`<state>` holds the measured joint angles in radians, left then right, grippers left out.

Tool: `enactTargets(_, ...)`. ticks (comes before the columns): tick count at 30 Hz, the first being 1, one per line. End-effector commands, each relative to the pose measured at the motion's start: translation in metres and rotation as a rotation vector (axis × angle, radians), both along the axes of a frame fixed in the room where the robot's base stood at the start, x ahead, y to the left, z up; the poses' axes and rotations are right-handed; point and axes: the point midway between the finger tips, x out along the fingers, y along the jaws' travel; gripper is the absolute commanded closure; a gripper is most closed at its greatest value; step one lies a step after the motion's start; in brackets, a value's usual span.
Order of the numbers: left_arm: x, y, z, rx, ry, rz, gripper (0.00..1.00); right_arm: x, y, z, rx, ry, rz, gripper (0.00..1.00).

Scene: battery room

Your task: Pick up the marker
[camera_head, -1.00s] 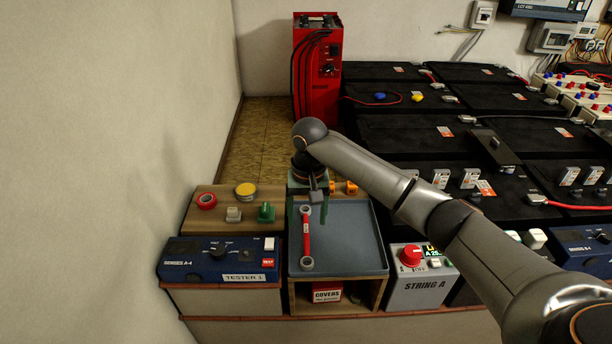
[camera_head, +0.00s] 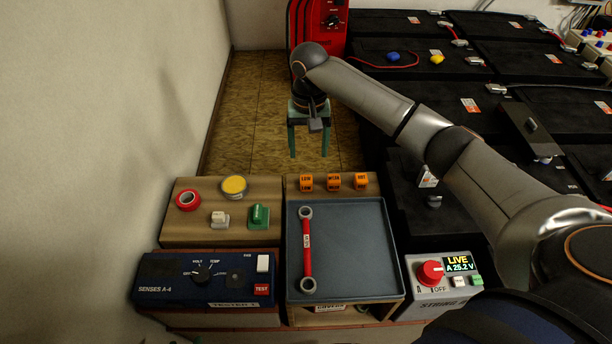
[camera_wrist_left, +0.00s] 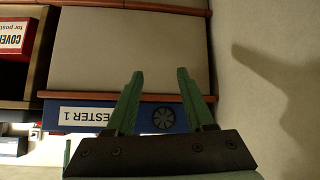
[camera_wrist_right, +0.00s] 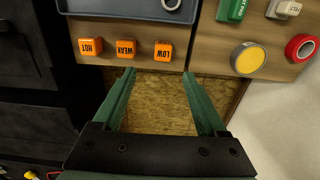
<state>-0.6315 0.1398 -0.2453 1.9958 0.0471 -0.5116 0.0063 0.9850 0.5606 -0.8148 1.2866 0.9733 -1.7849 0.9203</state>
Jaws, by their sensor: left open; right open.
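Three orange marker blocks stand in a row on the wooden strip behind the grey tray: LOW (camera_head: 306,182), WEAK (camera_head: 334,182) and HOT (camera_head: 361,181). In the right wrist view they appear upside down as HOT (camera_wrist_right: 91,46), WEAK (camera_wrist_right: 126,47) and LOW (camera_wrist_right: 164,50). My right gripper (camera_head: 308,150) is open and empty, pointing down beyond the blocks in the head view. It also shows in the right wrist view (camera_wrist_right: 159,75), its fingertips apart from LOW and WEAK. My left gripper (camera_wrist_left: 160,76) is open and empty before the tester's front; the head view does not show it.
The grey tray (camera_head: 350,250) holds a red-handled wrench (camera_head: 307,250). Left of it are red tape (camera_head: 188,200), a yellow-topped round item (camera_head: 234,186) and a green block (camera_head: 259,215). Black batteries (camera_head: 440,170) stand at right, a wall at left.

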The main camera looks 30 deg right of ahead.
Motion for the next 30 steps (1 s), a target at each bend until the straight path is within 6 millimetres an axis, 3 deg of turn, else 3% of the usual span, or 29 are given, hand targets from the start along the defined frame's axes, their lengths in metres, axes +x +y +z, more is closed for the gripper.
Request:
enactTargets(6, -0.001, -0.002, -0.008, -0.001, 0.007, -0.008, 0.46, 0.000, 0.000, -0.044, -0.001, 0.003, 0.000, 0.25)
enactTargets(14, -0.002, -0.004, -0.011, -0.003, 0.010, -0.012, 0.46, 0.001, 0.001, -0.065, 0.000, 0.000, 0.001, 0.25)
enactTargets(21, 0.000, -0.004, -0.020, -0.003, 0.006, -0.013, 0.46, 0.007, 0.002, -0.100, 0.000, 0.002, 0.000, 0.25)
enactTargets(30, 0.002, -0.003, -0.016, -0.002, -0.005, -0.010, 0.46, 0.008, 0.002, -0.111, 0.001, 0.000, 0.001, 0.25)
